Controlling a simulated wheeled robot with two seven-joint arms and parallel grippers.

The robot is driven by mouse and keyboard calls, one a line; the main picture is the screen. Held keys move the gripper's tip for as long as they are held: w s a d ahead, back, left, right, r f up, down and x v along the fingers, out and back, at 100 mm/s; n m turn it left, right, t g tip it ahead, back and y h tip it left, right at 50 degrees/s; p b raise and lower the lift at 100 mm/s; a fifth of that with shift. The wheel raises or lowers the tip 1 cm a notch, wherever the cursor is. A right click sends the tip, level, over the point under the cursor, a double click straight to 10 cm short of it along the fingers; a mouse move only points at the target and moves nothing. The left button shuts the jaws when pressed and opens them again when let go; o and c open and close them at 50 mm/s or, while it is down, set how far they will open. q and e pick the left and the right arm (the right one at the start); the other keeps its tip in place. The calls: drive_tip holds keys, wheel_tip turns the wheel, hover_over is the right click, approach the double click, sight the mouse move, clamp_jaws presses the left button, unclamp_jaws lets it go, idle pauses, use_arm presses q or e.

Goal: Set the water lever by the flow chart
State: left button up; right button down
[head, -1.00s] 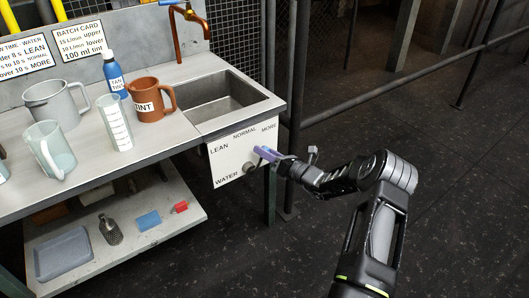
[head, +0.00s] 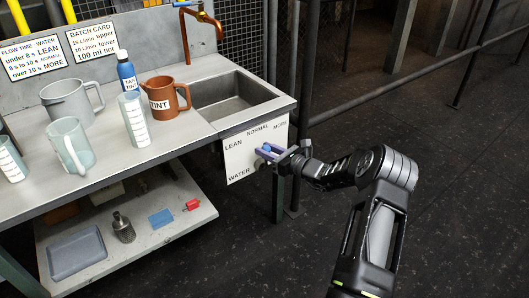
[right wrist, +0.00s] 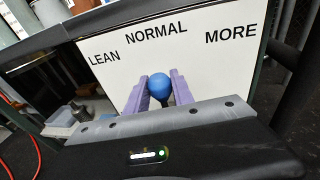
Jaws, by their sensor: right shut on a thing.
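The white lever panel (head: 240,160) under the sink is marked WATER, LEAN, NORMAL and MORE. The lever's blue knob (head: 267,147) shows in front of it, and in the right wrist view the knob (right wrist: 160,85) sits below NORMAL. My right gripper (head: 268,152) is shut on the knob, with its purple fingers (right wrist: 160,92) on either side. Most of the lever's rod is hidden by the gripper. The flow chart (head: 33,58) on the back wall reads under 8 s LEAN, a middle NORMAL line, over 10 s MORE. My left gripper is not in view.
The bench holds a brown TINT jug (head: 166,99), a blue tint bottle (head: 126,72), a grey jug (head: 68,103) and clear measuring vessels (head: 70,148). The sink (head: 232,97) is above the panel. A bench leg (head: 278,196) and railing post stand beside my gripper. Floor to the right is clear.

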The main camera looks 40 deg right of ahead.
idle(0.4)
drive_tip(key=c, duration=1.1)
unclamp_jaws()
drive_tip(key=f+p+v, duration=0.1)
drive_tip(key=v, duration=0.6)
drive_tip(key=shift+s+r, duration=0.4)
drive_tip(key=shift+r, duration=0.15)
